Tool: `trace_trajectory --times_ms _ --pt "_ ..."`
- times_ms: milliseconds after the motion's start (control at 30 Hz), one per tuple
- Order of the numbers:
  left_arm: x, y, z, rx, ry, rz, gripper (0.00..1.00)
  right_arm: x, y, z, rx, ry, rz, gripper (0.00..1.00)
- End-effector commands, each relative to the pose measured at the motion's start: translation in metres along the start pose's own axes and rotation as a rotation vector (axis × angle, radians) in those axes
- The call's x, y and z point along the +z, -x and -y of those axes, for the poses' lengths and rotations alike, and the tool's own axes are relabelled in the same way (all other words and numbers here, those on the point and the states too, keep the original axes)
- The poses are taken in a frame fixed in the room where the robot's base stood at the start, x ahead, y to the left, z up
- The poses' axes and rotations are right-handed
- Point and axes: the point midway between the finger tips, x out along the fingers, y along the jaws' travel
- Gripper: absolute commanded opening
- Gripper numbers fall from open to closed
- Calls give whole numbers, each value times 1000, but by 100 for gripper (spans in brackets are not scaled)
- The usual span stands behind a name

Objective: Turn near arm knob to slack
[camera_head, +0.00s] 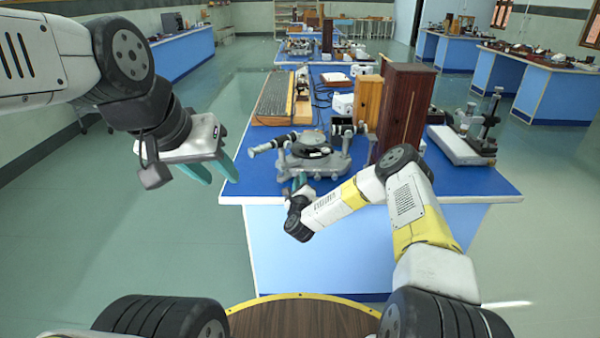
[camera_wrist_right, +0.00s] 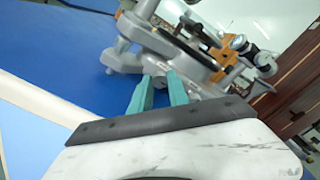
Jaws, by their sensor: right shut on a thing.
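The grey spectrometer (camera_head: 318,160) stands near the front edge of the blue bench, with a telescope tube (camera_head: 268,146) pointing left. My right gripper (camera_head: 298,182) reaches the near side of its base from the front. In the right wrist view its teal fingers (camera_wrist_right: 161,85) are shut on a small grey knob (camera_wrist_right: 158,77) low on the spectrometer; the fingers partly hide the knob. My left gripper (camera_head: 221,178) is open and empty, in the air left of the bench, apart from the spectrometer.
The blue bench top (camera_head: 470,182) is clear at its front right corner. A tall dark wooden cabinet (camera_head: 404,108) stands right behind the spectrometer, beside a lighter wooden box (camera_head: 368,101). Another instrument (camera_head: 465,140) stands at the right. A long grey-topped apparatus (camera_head: 274,97) lies behind left.

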Motion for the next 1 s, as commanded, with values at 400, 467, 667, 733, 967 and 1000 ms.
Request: trace_trajectory --times_ms 400,467,667,733,967,1000 --pt "0 0 0 0 0 0 36 1 0 -1 1 245 3 0" --pt "0 0 0 0 0 0 36 1 0 -1 1 301 3 0" --pt "0 0 0 0 0 0 36 1 0 -2 1 492 4 0" --pt "0 0 0 0 0 0 36 1 0 -1 1 559 3 0" --pt "0 0 0 0 0 0 36 1 0 -2 1 778 3 0" --pt "0 0 0 0 0 0 36 1 0 -2 1 816 4 0"
